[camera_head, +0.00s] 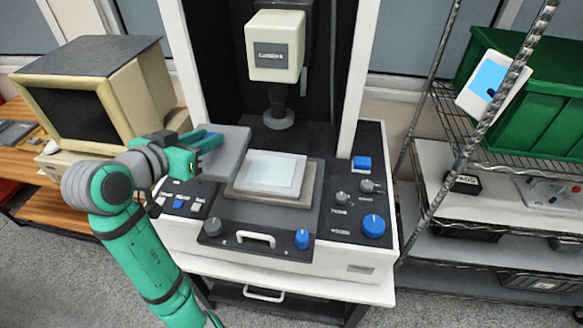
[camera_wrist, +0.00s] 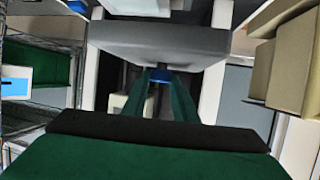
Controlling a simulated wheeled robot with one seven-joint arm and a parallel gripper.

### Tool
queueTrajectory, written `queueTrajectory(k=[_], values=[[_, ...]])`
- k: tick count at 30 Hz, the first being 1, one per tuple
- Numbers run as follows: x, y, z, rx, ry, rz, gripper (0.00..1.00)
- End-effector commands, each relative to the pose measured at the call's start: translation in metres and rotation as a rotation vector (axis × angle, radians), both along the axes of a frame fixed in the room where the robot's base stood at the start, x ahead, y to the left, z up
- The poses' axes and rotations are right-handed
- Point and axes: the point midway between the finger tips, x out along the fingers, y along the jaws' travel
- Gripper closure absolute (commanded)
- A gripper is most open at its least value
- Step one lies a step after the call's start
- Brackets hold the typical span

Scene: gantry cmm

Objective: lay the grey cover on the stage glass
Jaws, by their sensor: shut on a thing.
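The grey cover (camera_head: 228,157) is a flat slab, held up in the air at the left of the stage glass (camera_head: 270,171). It overlaps the left edge of the stage area in the head view. The pale stage glass sits in a frame on the machine's bed, and most of it shows bare. My gripper (camera_head: 208,141) is shut on the cover at its upper left side. In the wrist view the cover (camera_wrist: 155,42) spans beyond the fingers (camera_wrist: 160,88), with a blue part, seemingly its grip, between the fingertips. The cover's underside clearance cannot be judged exactly.
The machine's probe head (camera_head: 275,47) hangs above and behind the glass. Blue and grey knobs (camera_head: 373,225) stand at the right of the bed. A beige monitor (camera_head: 95,95) is at the left. A wire shelf with a green crate (camera_head: 540,110) is at the right.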

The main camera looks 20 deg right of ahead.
Motion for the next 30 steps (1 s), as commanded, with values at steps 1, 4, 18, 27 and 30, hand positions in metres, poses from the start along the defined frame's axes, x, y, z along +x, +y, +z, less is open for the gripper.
queueTrajectory(k=[1,4,18,27,30], values=[[0.0,-0.002,-0.001,0.0,0.0,-0.001,0.99],[0.001,-0.012,-0.006,0.0,0.002,-0.003,0.99],[0.013,-0.102,-0.057,-0.001,0.005,0.0,0.99],[0.016,-0.13,-0.088,-0.001,0.001,-0.002,0.99],[0.017,-0.133,-0.092,0.0,0.0,-0.001,0.99]])
